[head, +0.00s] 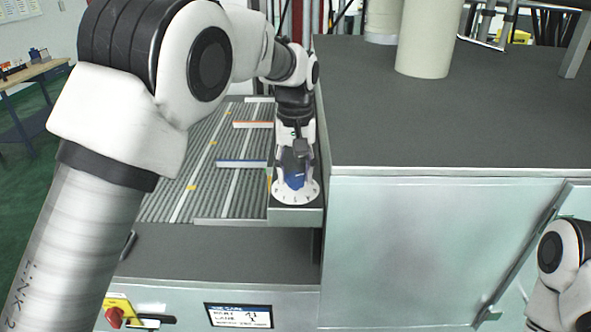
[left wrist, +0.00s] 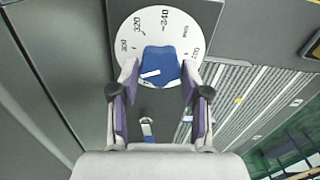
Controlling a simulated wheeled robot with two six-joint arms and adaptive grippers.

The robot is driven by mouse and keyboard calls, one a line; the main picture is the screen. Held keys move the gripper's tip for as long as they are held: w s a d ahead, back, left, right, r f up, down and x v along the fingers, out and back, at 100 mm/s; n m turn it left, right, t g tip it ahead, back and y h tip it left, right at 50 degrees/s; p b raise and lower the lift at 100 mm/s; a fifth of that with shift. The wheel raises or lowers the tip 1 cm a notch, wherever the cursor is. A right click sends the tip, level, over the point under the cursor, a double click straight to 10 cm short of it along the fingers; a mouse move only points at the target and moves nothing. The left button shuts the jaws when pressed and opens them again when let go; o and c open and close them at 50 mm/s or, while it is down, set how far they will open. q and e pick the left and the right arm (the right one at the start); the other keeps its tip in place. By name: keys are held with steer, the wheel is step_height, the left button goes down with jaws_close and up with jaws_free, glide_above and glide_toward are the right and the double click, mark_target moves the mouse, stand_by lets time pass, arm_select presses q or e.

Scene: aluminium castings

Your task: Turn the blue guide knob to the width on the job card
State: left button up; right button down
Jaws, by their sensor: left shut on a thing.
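The blue guide knob (head: 294,181) sits on a round white dial (head: 283,196) at the right end of the ribbed conveyor. In the left wrist view the knob (left wrist: 162,65) stands in the middle of the dial (left wrist: 138,31), which carries printed numbers; 320 and 240 can be made out. My left gripper (left wrist: 160,78) is shut on the knob, one finger on each side. The job card (head: 239,316) is on the front panel; its text is too small to read surely.
The ribbed conveyor (head: 205,180) has a blue-edged guide and an orange-edged guide across it. A tall grey-topped cabinet (head: 450,120) stands close to the right of the dial. A red knob on a yellow plate (head: 115,315) is at the lower left.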

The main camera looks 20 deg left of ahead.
mark_target(295, 174)
arm_select(q)
steer(key=shift+f+n, duration=0.1)
steer(key=shift+n, duration=0.4)
steer(key=o, duration=1)
steer(key=shift+o, duration=0.6)
steer(key=shift+w, duration=0.15)
step_height(295, 174, up, 12)
steer(key=shift+a, duration=0.1)
